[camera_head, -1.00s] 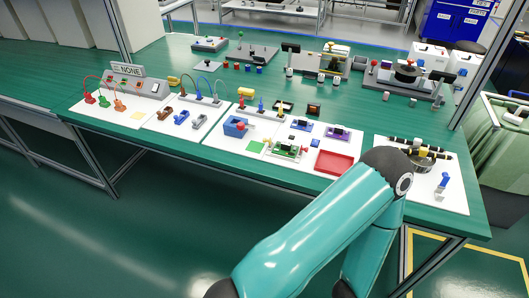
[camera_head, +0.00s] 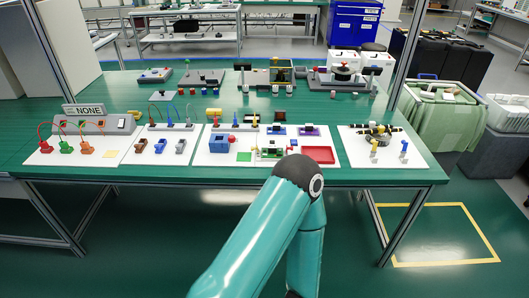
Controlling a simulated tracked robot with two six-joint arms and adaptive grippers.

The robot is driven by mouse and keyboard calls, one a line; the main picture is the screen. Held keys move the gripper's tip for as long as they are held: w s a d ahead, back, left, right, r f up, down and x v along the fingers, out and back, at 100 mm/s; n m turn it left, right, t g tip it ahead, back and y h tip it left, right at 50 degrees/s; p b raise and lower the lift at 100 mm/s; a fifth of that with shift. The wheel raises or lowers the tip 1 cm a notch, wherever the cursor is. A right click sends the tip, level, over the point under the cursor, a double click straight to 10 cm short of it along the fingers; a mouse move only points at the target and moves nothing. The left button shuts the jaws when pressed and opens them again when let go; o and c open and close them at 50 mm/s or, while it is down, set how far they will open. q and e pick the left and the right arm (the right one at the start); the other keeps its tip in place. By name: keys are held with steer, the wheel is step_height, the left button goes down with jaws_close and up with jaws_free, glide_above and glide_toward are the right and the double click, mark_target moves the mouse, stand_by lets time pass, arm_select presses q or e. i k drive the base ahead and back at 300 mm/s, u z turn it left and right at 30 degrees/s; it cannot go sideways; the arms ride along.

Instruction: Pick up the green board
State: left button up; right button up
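The green board (camera_head: 270,153), a small green circuit board with parts on it, lies on the white sheet (camera_head: 212,158) in the middle of the table's front row. It sits between a flat green square (camera_head: 244,156) and a red tray (camera_head: 318,155). One of my teal arms rises from the bottom of the picture, and its dark-capped elbow stands just in front of and right of the board in the picture. The board's lower right edge is close to the elbow in the picture. Neither of my grippers shows.
A blue box (camera_head: 220,143) stands left of the green board, and blue and purple modules (camera_head: 308,131) lie behind it. Other sheets hold coloured connectors at left and black-and-yellow parts (camera_head: 376,133) at right. A green bin (camera_head: 436,120) stands beyond the table's right end.

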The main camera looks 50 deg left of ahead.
mark_target(272, 151)
steer(key=u, duration=0.4)
steer(key=i, duration=0.9)
steer(key=u, duration=0.85)
steer(key=i, duration=0.35)
steer(key=k, duration=0.9)
steer(key=u, duration=0.15)
steer(key=i, duration=0.9)
steer(key=z, duration=0.05)
